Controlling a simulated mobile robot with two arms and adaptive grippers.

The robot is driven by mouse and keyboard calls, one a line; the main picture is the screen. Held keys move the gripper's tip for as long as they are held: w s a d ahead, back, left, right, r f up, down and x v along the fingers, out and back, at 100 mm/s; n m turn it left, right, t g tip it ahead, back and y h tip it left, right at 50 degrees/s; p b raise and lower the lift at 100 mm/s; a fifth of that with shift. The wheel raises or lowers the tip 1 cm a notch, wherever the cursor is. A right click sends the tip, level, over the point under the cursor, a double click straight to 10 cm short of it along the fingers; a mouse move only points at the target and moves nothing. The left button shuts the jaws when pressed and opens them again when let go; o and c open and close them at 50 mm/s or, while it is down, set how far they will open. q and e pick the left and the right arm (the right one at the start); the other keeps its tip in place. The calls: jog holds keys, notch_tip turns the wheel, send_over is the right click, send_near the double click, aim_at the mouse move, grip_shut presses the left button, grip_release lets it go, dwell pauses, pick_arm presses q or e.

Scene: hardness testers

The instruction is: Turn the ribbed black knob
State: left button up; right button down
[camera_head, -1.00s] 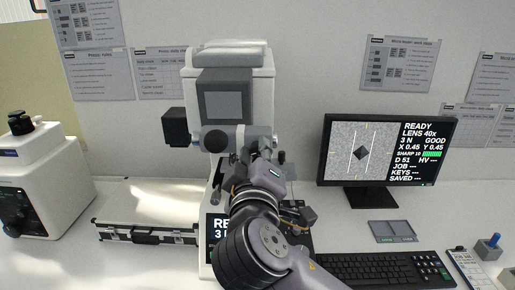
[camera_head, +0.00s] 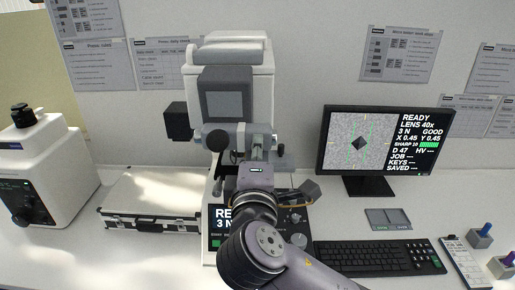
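A white hardness tester (camera_head: 265,75) stands in the middle, with a small dark screen on its head. A round black knob (camera_head: 217,140) sits at the left of its measuring head; its ribs are too small to make out. A smaller dark knob (camera_head: 281,150) is at the right of that head. My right gripper (camera_head: 257,160) is in front of the measuring head, between these knobs. Its fingertips are small and partly hidden by my wrist, so I cannot tell whether they touch anything. The stage behind my arm is mostly hidden. My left gripper is not in view.
A silver case (camera_head: 150,200) and another white machine (camera_head: 45,165) stand left. Joysticks (camera_head: 480,236) are at far right.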

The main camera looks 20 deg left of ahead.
jog(key=shift+f, duration=0.15)
jog(key=c, duration=1.4)
grip_release()
jog(key=shift+s, duration=0.1)
jog(key=v, duration=1.1)
jog(key=shift+s, duration=0.4)
jog(key=shift+d, duration=0.1)
